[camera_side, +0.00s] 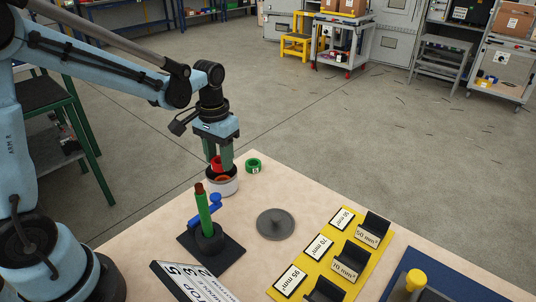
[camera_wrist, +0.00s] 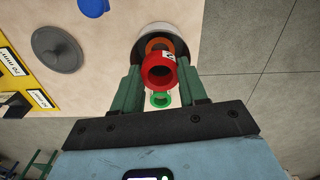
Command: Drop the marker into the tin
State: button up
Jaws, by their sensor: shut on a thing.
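My gripper (camera_side: 221,160) is shut on a red ring-shaped marker (camera_side: 216,163), which bears a dark character on a white patch. The red marker also shows between the fingers in the wrist view (camera_wrist: 160,73). They hang directly above the round whitish tin (camera_side: 226,188) near the table's far corner; the tin also shows in the wrist view (camera_wrist: 170,31). An orange ring (camera_wrist: 154,46) shows at the tin's mouth, partly hidden by the red marker. A green ring marker (camera_side: 253,166) lies on the table just right of the tin.
A green cable with a brown tip (camera_side: 203,212) stands upright in a black holder (camera_side: 220,255), with a blue piece (camera_side: 215,198) beside it. A grey round lid (camera_side: 276,224) lies mid-table. A yellow labelled rack (camera_side: 322,262) stands to the right.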

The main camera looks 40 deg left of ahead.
dwell(0.4)
jog(key=o, duration=1.1)
jog(key=shift+r, duration=0.15)
notch_tip(320, 180, up, 8)
dwell(1.0)
jog(key=shift+s+d+t, duration=0.25)
jog(key=shift+s+t, duration=0.15)
jog(key=shift+s, duration=0.2)
jog(key=s+d+f+m+t, duration=0.1)
jog(key=s+d+t, duration=0.2)
jog(key=s+t, duration=0.3)
jog(key=shift+s+f, duration=0.3)
jog(key=shift+s, duration=0.3)
